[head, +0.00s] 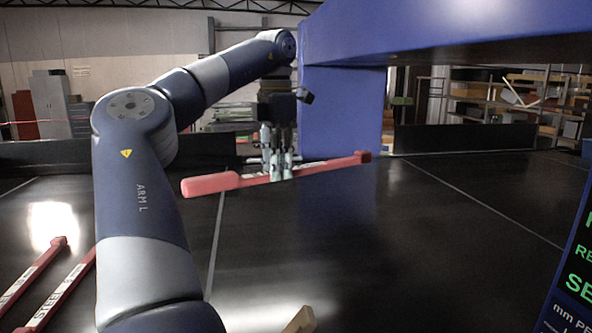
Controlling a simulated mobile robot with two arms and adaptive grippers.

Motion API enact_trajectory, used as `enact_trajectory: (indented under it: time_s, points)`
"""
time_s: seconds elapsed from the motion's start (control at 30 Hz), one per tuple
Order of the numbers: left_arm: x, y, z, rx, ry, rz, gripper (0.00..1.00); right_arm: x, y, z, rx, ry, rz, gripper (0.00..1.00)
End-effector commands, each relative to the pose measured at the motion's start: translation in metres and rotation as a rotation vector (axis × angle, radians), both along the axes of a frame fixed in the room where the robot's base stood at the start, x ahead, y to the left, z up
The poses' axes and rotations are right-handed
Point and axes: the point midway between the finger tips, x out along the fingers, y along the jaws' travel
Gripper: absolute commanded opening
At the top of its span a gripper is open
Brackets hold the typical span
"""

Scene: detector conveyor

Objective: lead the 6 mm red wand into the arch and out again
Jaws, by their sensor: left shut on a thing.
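My left gripper (278,172) is shut on a red wand (330,168) near its middle. The wand lies roughly level, with its thick handle (210,184) to the left and its small tip (362,157) to the right. The fingers cover part of its pale label, so I cannot read a size. The blue arch shows its left post (342,112) behind the gripper and its top beam (450,30) across the upper right. The wand's tip end overlaps the arch opening in the picture; whether it is inside I cannot tell. My right gripper is not in view.
The black conveyor belt (400,250) is mostly clear. Two more red wands (62,300) (32,272) lie at the lower left; one label reads STEEL. A display panel (575,270) with green text stands at the right edge. A small tan object (300,320) shows at the bottom.

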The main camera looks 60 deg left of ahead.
Motion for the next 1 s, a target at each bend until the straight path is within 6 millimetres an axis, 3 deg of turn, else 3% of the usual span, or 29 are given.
enact_trajectory:
  time_s: [0.47, 1.0]
  points:
    - [-0.065, 0.019, -0.001, 0.0, -0.003, 0.002, 0.0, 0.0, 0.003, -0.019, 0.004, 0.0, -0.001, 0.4]
    - [-0.138, 0.04, 0.001, 0.001, -0.002, 0.003, 0.0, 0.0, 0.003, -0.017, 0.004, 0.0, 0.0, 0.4]
